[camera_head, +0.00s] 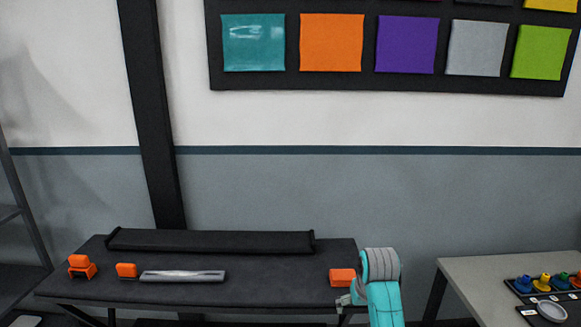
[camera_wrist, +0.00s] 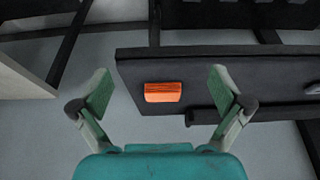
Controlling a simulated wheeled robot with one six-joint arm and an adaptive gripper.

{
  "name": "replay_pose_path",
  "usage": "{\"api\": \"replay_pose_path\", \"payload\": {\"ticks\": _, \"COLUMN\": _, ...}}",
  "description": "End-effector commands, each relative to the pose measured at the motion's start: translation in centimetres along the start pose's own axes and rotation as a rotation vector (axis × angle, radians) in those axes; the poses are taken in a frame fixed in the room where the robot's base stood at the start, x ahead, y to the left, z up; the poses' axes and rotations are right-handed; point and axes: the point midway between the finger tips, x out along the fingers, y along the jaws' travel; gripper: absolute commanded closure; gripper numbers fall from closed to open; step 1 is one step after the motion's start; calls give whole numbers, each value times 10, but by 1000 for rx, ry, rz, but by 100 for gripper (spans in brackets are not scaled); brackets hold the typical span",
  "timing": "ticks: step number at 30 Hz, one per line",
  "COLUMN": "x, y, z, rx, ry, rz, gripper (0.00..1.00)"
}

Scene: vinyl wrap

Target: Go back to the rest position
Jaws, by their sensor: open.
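My gripper shows in the wrist view (camera_wrist: 160,92) with its two fingers spread wide and nothing between them. In the head view my gripper (camera_head: 345,300) is at the right end of the dark table (camera_head: 250,291), at the lower end of my teal and grey arm. An orange block (camera_head: 342,277) lies on the table just beyond it. In the wrist view the orange block (camera_wrist: 163,92) appears between the fingers, apart from them and on the tabletop.
A pale table (camera_head: 480,290) with small coloured items stands right. Swatches hang on the wall.

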Motion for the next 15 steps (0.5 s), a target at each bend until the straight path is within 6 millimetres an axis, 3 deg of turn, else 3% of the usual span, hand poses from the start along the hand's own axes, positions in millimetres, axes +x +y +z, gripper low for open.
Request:
{"api": "replay_pose_path", "payload": {"ticks": 8, "x": 44, "y": 0, "z": 41, "rx": 0, "ry": 55, "rz": 0, "gripper": 0}}
{"api": "replay_pose_path", "payload": {"ticks": 15, "x": 93, "y": 0, "z": 108, "rx": 0, "ry": 147, "rz": 0, "gripper": 0}}
